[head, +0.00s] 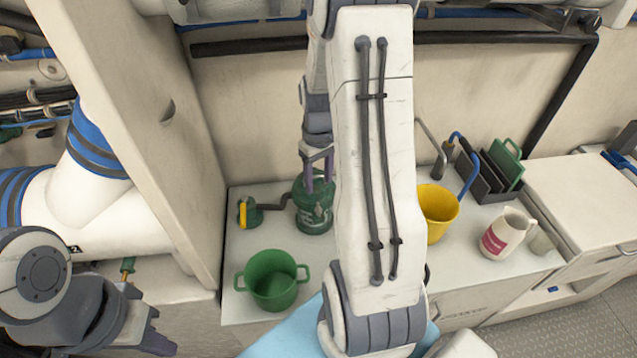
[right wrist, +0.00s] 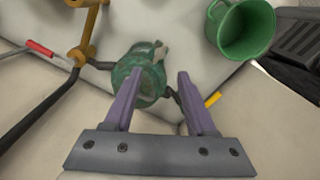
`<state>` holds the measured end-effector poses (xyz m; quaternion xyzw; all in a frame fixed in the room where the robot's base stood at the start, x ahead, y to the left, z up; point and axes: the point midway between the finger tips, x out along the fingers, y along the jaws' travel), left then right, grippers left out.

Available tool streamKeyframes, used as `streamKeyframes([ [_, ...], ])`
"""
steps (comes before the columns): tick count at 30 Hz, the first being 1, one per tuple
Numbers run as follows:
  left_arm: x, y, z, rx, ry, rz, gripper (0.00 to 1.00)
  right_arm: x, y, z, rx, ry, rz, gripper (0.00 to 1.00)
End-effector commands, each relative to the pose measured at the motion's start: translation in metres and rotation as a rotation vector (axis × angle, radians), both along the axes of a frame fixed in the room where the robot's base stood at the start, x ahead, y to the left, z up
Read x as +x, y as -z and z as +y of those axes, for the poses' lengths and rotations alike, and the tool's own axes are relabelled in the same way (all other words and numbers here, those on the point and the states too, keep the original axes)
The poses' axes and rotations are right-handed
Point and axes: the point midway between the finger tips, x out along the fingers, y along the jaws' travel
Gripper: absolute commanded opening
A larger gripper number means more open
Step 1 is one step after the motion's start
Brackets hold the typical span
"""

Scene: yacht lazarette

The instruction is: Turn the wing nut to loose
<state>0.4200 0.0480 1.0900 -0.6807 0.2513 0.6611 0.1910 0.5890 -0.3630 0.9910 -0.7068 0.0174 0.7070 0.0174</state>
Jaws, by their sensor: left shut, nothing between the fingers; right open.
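The green canister (head: 313,218) stands upright on the white counter, with a pale label on its side. In the right wrist view, the canister's round top (right wrist: 128,82) shows beyond and between the fingers. A small grey-green fitting (right wrist: 160,52) shows at its far side; I cannot tell whether it is the wing nut. My right gripper (head: 318,168) points down just above the canister, its purple fingers apart and empty; it also shows in the right wrist view (right wrist: 158,100). My left gripper (head: 150,340) is shut and empty at lower left, away from the canister.
A green two-handled pot (head: 272,284) stands in front of the canister, and a yellow-and-green fitting (head: 247,213) lies left of it. A yellow bucket (head: 438,215), a white jug (head: 503,238) and a dark rack (head: 488,180) stand to the right. A tall cream post (head: 150,130) separates my left gripper from the counter.

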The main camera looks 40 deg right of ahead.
Motion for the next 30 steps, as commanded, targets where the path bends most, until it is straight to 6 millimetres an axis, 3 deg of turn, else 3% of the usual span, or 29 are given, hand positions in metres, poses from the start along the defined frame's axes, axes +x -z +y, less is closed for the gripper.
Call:
streamKeyframes([
  [9,0.0,-0.03,0.0,0.0,0.0,0.0,0.0,0.001,-0.005,0.0,0.0,0.453,0.002,0.56],
  [13,0.0,-0.031,0.0,0.0,0.0,0.0,0.0,0.001,0.003,0.0,0.001,0.514,0.004,0.56],
  [30,0.0,-0.042,0.0,0.0,-0.001,0.0,0.0,0.001,0.093,0.0,0.001,0.512,0.002,0.56],
])
